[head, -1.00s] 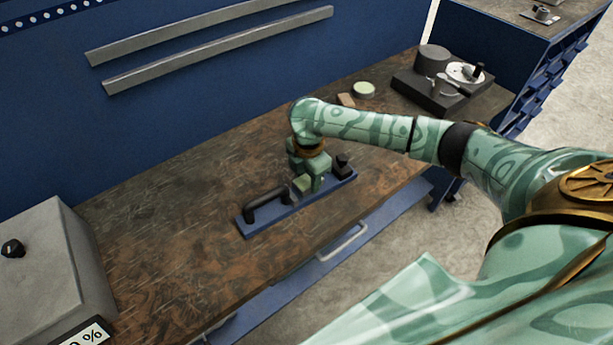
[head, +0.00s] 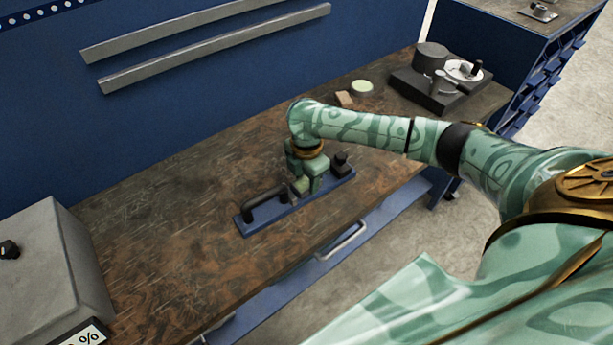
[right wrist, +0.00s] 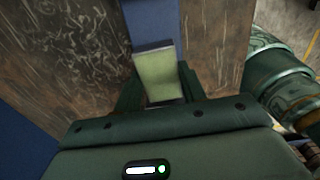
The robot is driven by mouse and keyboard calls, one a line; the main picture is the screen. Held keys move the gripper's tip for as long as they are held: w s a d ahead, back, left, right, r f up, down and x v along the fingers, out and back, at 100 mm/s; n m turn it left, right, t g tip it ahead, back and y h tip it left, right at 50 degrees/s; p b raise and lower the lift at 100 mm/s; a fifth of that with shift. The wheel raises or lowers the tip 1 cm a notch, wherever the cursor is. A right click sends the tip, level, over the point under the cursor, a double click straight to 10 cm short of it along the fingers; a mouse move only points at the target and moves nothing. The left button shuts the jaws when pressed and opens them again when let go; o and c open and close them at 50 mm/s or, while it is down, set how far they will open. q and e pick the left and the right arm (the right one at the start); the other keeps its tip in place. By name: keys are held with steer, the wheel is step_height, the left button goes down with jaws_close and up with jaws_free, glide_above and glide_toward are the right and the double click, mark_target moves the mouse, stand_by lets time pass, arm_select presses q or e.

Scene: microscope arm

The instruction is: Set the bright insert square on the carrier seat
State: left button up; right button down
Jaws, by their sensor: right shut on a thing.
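The carrier (head: 270,213) is a long blue plate on the bench, with a black handle at its left end and a black knob at its right end. My right gripper (head: 308,187) points down over the middle of the carrier. It is shut on the bright insert (right wrist: 158,74), a pale yellow-green block between the two dark green fingers in the right wrist view. A small part of the insert (head: 301,185) shows beside the fingers in the head view. The seat is hidden under the gripper, so I cannot tell whether the insert touches it. My left gripper is out of view.
A grey box (head: 45,265) with a black knob stands at the left. A small tan block (head: 344,99), a round pale-topped tin (head: 362,87) and a dark instrument base (head: 440,90) stand toward the back right.

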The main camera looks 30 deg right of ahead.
steer(key=shift+f, duration=0.15)
steer(key=c, duration=0.7)
jaws_free()
steer(key=shift+c, duration=0.2)
steer(key=shift+f, duration=0.1)
